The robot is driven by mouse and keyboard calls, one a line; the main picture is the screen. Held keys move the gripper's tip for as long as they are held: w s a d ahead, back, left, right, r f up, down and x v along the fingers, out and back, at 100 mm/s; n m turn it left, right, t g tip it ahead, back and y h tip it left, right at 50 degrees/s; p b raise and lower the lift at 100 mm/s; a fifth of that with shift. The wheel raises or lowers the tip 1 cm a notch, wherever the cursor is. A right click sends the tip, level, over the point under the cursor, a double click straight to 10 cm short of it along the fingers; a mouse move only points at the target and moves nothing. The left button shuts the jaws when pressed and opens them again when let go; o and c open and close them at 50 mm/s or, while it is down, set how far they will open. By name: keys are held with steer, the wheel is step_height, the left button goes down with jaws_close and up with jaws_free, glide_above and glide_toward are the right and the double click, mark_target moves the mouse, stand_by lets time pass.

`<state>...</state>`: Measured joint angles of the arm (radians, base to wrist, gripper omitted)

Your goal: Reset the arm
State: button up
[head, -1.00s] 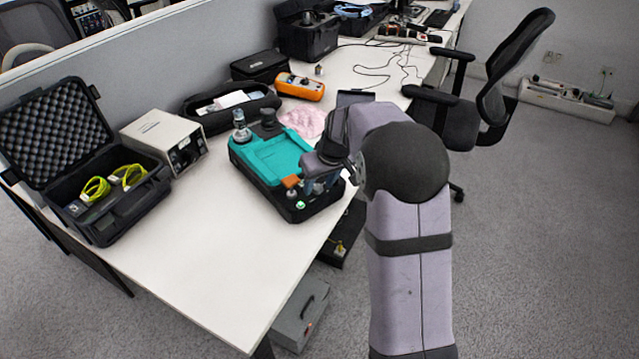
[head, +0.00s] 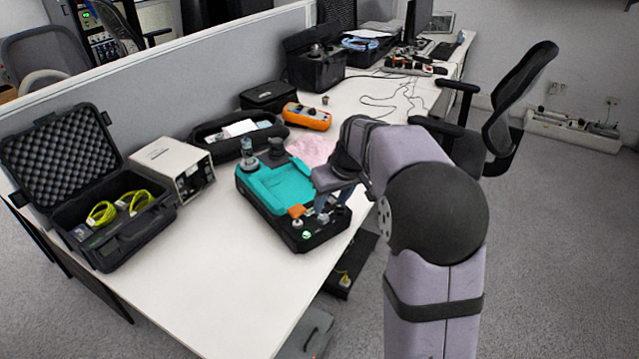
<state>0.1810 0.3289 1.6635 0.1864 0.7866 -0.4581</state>
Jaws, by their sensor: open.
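A teal and black calibration unit (head: 274,187) sits on the white desk near its right edge. A metal cylinder (head: 247,150) stands on its far left corner, with a dark round part (head: 275,148) beside it. An orange piece (head: 296,211) and a lit green button (head: 306,234) are at its near end. My gripper (head: 330,208) is open, just over the unit's right near corner. My arm comes in from the right and partly hides the fingers and the unit's right side. I cannot tell whether the fingers touch the unit.
An open foam-lined case (head: 70,157) with yellow cables and a beige box (head: 160,160) stand on the left. A black pouch (head: 215,137), an orange meter (head: 307,116) and pink cloth (head: 312,148) lie behind the unit. An office chair (head: 515,95) stands right. The near desk is clear.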

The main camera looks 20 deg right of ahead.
steer(key=s+f+m+g, duration=0.4)
steer(key=s+f, duration=0.6)
steer(key=s, duration=0.3)
steer(key=s+a+f+n+g, duration=0.1)
steer(key=s+a, duration=0.1)
steer(key=s, duration=0.6)
steer(key=s+a+f+g, duration=0.1)
steer(key=s+a+f, duration=0.1)
steer(key=s, duration=0.6)
step_height(320, 180, up, 16)
steer(key=a+n+t+p, duration=0.1)
steer(key=a+p, duration=0.1)
steer(key=p, duration=1.2)
steer(key=shift+r+h, duration=0.25)
steer(key=shift+h, duration=0.15)
steer(key=shift+w, duration=0.1)
